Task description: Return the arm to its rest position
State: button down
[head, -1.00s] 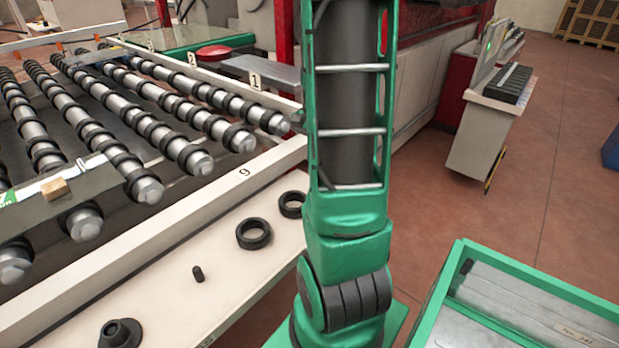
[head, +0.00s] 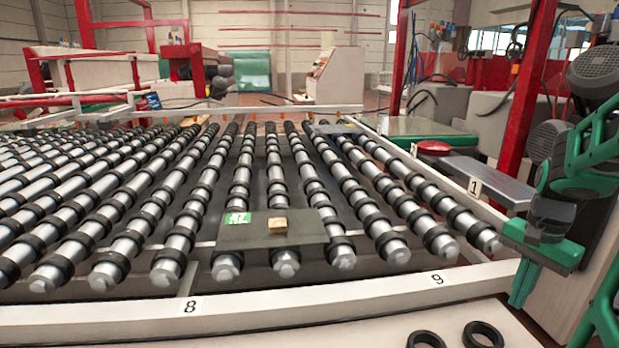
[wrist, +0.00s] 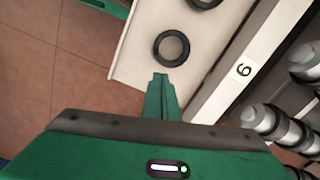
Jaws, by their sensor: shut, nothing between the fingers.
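My green arm shows at the right edge of the head view. My gripper (head: 522,284) hangs there with its fingers pointing down, to the right of the roller bed and near the white ledge. In the wrist view my gripper (wrist: 160,85) has its green fingers together, with nothing between them. It is above the white ledge (wrist: 135,60), and a black ring (wrist: 157,46) lies on the ledge just past the fingertips.
The roller conveyor (head: 240,190) fills the middle of the head view. A glass pane (head: 240,236) with a tan block (head: 278,225) lies on the rollers. Two black rings (head: 484,335) lie on the ledge. A red post (head: 524,100) stands near my arm.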

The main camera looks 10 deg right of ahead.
jog(key=s+a+n, duration=0.8)
jog(key=s+a, duration=0.1)
jog(key=a, duration=0.3)
jog(key=shift+a+r+n, duration=0.2)
jog(key=shift+r+n, duration=0.15)
jog(key=shift+n, duration=0.05)
